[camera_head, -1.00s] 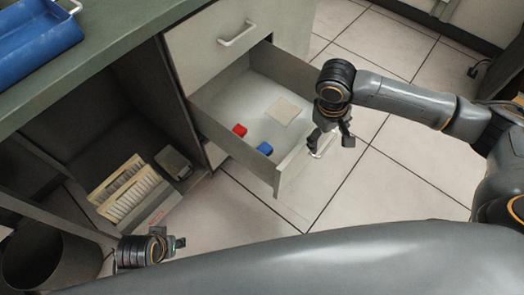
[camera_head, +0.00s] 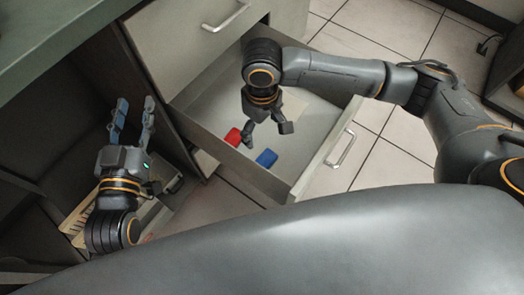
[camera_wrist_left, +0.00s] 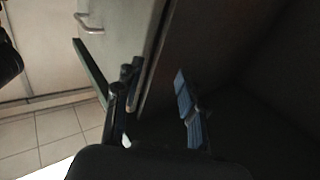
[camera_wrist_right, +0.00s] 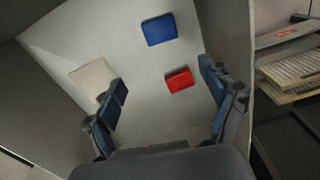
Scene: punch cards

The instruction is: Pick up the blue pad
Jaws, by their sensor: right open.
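The blue pad (camera_head: 267,158) lies flat on the floor of the open drawer (camera_head: 325,112), near its front corner in the head view. It also shows whole in the right wrist view (camera_wrist_right: 159,29). My right gripper (camera_head: 266,137) is open and empty above the drawer, pointing down. In the right wrist view the blue pad is beyond its fingertips (camera_wrist_right: 166,82), not between them. My left gripper (camera_head: 134,106) is open and empty, left of the drawer, with its fingers pointing up in the picture.
A red pad (camera_wrist_right: 179,80) and a beige card (camera_wrist_right: 93,76) lie in the same drawer. The drawer walls stand around them. A tray of punch cards (camera_wrist_right: 295,72) sits low in the open cabinet.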

